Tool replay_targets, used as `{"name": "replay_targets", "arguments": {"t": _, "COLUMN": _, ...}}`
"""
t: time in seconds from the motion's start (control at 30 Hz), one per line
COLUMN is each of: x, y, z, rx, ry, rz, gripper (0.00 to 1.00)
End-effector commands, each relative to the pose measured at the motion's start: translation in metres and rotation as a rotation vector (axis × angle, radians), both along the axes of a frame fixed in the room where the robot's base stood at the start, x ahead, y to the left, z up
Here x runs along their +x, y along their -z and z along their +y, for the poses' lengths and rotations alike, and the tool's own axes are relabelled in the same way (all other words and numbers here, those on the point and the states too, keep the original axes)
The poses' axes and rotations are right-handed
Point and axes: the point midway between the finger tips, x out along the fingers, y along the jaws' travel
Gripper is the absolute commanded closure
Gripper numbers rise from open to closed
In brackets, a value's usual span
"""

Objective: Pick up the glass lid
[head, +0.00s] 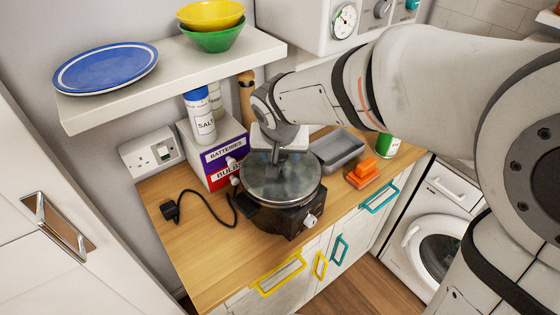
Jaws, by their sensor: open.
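The glass lid (282,187) is a round, clear disc with a metal rim. It lies on top of a dark slow cooker (290,219) on the wooden counter. My gripper (279,158) is directly above the lid, pointing down at its centre, and is open. The lid's knob is hidden behind or between the fingers, and I cannot tell whether the fingers touch it.
A batteries and bulbs box (213,154) with a salt container (200,118) stands behind the cooker. A grey tray (337,150) and an orange object (363,172) are to the right. A black plug (170,210) and cord lie left. A shelf (170,72) overhangs behind.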

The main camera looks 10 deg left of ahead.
Motion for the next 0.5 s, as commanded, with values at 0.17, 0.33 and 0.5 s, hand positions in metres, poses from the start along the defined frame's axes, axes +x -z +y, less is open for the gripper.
{"name": "replay_targets", "arguments": {"t": 0.17, "x": 0.0001, "y": -0.0002, "z": -0.0004, "rx": 0.0, "ry": 0.001, "rz": 0.0, "gripper": 0.54}}
{"name": "replay_targets", "arguments": {"t": 0.33, "x": 0.0001, "y": -0.0003, "z": -0.0006, "rx": -0.001, "ry": 0.001, "rz": 0.0, "gripper": 0.68}}
{"name": "replay_targets", "arguments": {"t": 0.5, "x": 0.0002, "y": -0.0004, "z": -0.0008, "rx": -0.001, "ry": 0.001, "rz": 0.0, "gripper": 0.82}}
